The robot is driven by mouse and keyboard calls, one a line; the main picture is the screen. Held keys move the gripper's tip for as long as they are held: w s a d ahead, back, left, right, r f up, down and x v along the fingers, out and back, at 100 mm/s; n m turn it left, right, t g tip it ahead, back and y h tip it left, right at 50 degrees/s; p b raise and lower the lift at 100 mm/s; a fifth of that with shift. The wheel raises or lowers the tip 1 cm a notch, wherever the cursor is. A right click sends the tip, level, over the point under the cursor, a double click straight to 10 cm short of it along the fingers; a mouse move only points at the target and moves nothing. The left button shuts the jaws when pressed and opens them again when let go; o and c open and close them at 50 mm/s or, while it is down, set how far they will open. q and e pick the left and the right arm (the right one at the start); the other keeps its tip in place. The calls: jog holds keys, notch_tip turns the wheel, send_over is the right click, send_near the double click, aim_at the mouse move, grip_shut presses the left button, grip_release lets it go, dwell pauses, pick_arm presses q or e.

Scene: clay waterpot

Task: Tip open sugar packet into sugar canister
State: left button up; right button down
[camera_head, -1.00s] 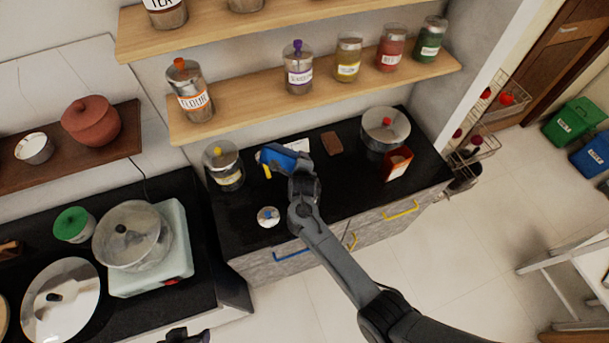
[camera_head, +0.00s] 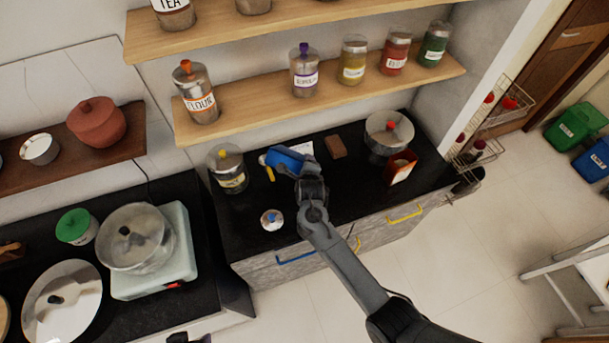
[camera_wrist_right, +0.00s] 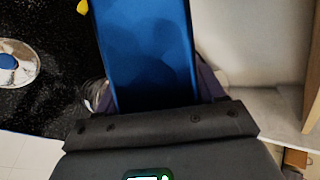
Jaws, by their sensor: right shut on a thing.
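A blue packet (camera_head: 287,158) is in my right gripper (camera_head: 309,170), above the dark counter. The wrist view shows the packet (camera_wrist_right: 148,50) close up between the fingers, which are mostly hidden. Its open end cannot be made out. A clear canister with a yellow knob (camera_head: 228,168) stands upright on the counter to the left of the packet, apart from it. Its label is too small to read. A small round lid with a blue knob (camera_head: 272,219) lies in front, also in the wrist view (camera_wrist_right: 10,65). A dark piece at the bottom edge may be my left gripper (camera_head: 190,339).
A red-orange container (camera_head: 402,168), a pot with a red knob (camera_head: 389,133) and a brown block (camera_head: 335,147) stand on the right. A yellow item (camera_head: 270,174) lies below the packet. Shelves with labelled jars (camera_head: 304,72) hang above. The front middle counter is clear.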

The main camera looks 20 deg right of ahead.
jog(key=shift+a, duration=0.3)
jog(key=shift+d, duration=0.2)
pick_arm(q)
jog(key=shift+a+f, duration=0.2)
jog(key=shift+a, duration=0.35)
pick_arm(e)
jog(key=shift+r, duration=0.1)
pick_arm(q)
jog(key=shift+d, duration=0.15)
jog(key=shift+f+b, duration=0.15)
jog(key=shift+b, duration=0.15)
jog(key=shift+f, duration=0.15)
pick_arm(e)
jog(key=shift+s+t, duration=0.1)
jog(key=shift+t, duration=0.2)
dwell(0.4)
pick_arm(q)
jog(key=shift+f+b, duration=0.15)
jog(key=shift+b, duration=0.15)
pick_arm(e)
jog(key=shift+m, duration=0.3)
